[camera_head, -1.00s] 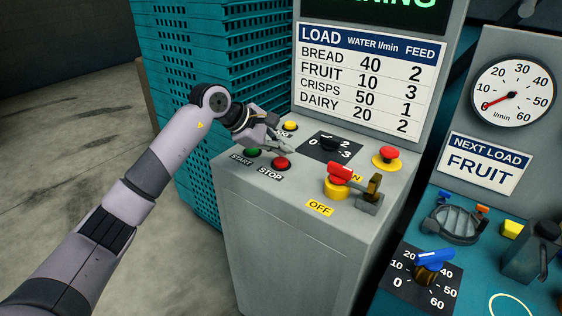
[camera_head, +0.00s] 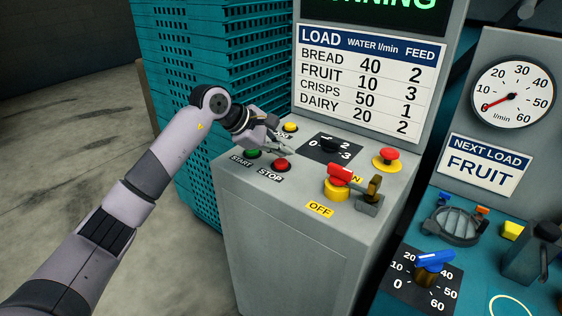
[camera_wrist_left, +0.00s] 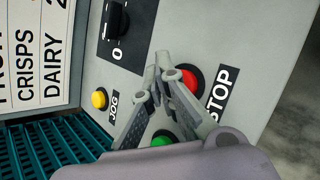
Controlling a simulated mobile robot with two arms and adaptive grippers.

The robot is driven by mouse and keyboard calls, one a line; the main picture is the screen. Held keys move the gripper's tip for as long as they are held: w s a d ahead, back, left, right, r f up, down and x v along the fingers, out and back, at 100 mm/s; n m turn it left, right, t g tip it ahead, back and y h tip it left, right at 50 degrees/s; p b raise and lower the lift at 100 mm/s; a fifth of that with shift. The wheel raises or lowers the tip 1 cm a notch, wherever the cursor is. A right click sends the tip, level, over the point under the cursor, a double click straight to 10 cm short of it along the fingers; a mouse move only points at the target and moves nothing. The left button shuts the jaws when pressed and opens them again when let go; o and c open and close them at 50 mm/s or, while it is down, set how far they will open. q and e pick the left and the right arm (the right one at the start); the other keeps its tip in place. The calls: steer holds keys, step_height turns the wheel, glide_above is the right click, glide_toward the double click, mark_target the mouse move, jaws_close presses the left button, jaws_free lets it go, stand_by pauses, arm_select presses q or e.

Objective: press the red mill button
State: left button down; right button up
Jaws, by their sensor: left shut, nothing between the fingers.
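The red STOP button (camera_head: 281,165) is on the top of the grey control cabinet (camera_head: 290,183), in front of the green START button (camera_head: 252,153). My left gripper (camera_head: 290,152) is shut and empty, just above the panel and behind the red button in the head view. In the left wrist view the red button (camera_wrist_left: 187,80) is beside the fingertips (camera_wrist_left: 163,62) and partly covered by a finger. I cannot tell whether they touch. The green button (camera_wrist_left: 163,139) is partly hidden behind the gripper. A red mushroom button (camera_head: 388,153) on a yellow base is farther right. My right gripper is out of view.
The yellow JOG button (camera_head: 290,127) and a black feed knob (camera_head: 330,145) are close to the gripper. A red-handled switch (camera_head: 340,174) stands to the right. Teal crates (camera_head: 175,100) are stacked at the left. The panel front edge is clear.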

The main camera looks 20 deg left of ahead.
mark_target(282, 163)
arm_select(q)
steer(key=shift+f+b, duration=0.35)
steer(key=shift+f, duration=0.1)
steer(key=shift+f+b, duration=0.45)
steer(key=shift+f, duration=0.15)
stand_by(0.6)
steer(key=shift+r, duration=0.1)
steer(key=shift+r+p, duration=0.6)
steer(key=shift+r, duration=0.3)
steer(key=shift+r, duration=0.1)
steer(key=shift+r+p, duration=1.6)
steer(key=shift+r, duration=0.85)
steer(key=shift+f, duration=0.1)
